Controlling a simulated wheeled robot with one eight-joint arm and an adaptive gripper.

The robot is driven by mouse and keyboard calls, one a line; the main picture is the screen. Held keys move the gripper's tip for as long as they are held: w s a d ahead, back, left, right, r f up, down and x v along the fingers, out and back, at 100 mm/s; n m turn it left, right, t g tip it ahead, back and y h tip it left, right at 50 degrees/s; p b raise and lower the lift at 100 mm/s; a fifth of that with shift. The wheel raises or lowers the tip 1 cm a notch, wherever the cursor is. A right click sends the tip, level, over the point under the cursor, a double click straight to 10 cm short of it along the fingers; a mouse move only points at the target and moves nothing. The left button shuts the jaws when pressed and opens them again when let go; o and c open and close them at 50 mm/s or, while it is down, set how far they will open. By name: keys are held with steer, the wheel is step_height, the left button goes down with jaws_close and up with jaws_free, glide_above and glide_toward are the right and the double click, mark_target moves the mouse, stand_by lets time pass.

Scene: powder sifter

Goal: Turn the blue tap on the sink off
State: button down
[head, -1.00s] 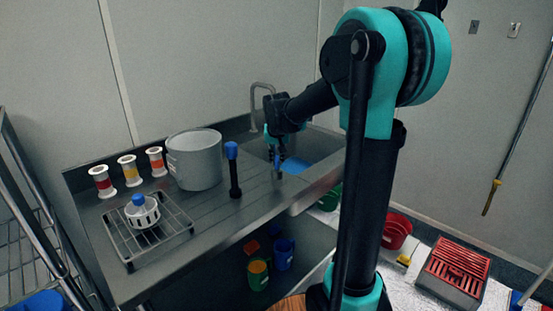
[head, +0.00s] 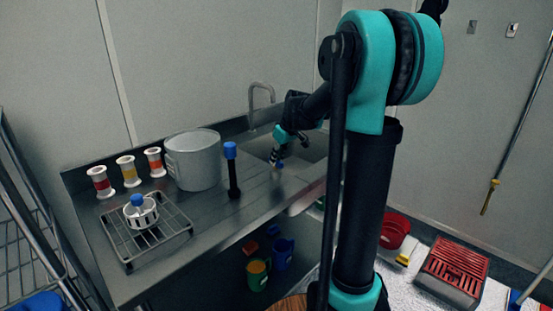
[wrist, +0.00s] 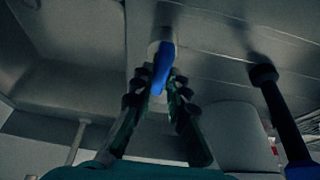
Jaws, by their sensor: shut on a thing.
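The blue tap handle (head: 279,165) sits on the grey counter at the front edge of the sink. It also shows in the wrist view (wrist: 162,68) as a blue lever on a pale round base. My gripper (head: 275,160) reaches down to it from behind. In the wrist view its two dark fingers (wrist: 160,92) lie on either side of the lever and are shut on it. The sink basin (head: 312,148) looks grey, partly hidden by my arm. The curved spout (head: 262,88) stands behind it.
A black post with a blue top (head: 233,175) stands on the counter left of my gripper. A large grey pot (head: 194,160) and a wire rack (head: 172,238) with a white sifter (head: 141,212) are farther left. Red (head: 394,232) and slatted bins stand on the floor at right.

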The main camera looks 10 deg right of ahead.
steer(key=shift+n, duration=0.3)
steer(key=c, duration=1.5)
jaws_free()
steer(key=v, duration=1.2)
steer(key=shift+w, duration=0.1)
steer(key=s+d+f+m+h, duration=0.1)
steer(key=s+f+m, duration=0.6)
steer(key=s+f, duration=1.8)
steer(key=shift+s+h, duration=0.5)
steer(key=shift+h, duration=0.3)
